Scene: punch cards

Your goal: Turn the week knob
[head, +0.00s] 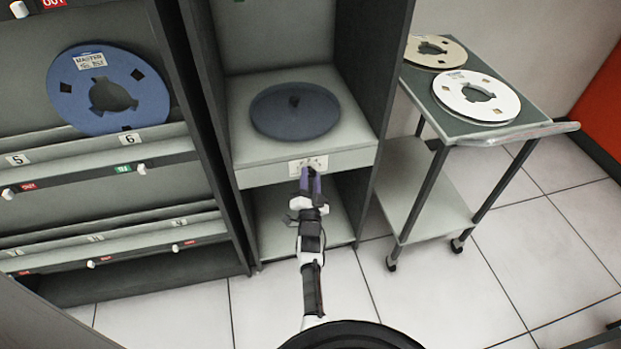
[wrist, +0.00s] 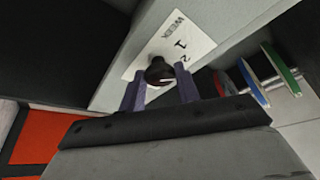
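The week knob is a small dark round knob (wrist: 160,71) on a white plate (wrist: 181,37) marked WEEK, with the numbers 1 and 2 visible. In the head view the plate (head: 296,167) is on the front edge of a grey shelf, and my gripper covers part of it. My gripper (head: 309,176) has purple fingers and reaches up to the plate. In the wrist view its fingertips (wrist: 159,82) stand on either side of the knob, apart from each other. A narrow gap seems to show at the left finger; contact at the right is unclear.
A dark blue disc (head: 295,110) lies on the shelf (head: 245,150) above the plate. A rack (head: 70,180) with a blue reel (head: 108,88) stands left. A trolley (head: 425,98) with a white reel (head: 476,95) and a beige reel (head: 435,51) stands right. Tiled floor is free in front.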

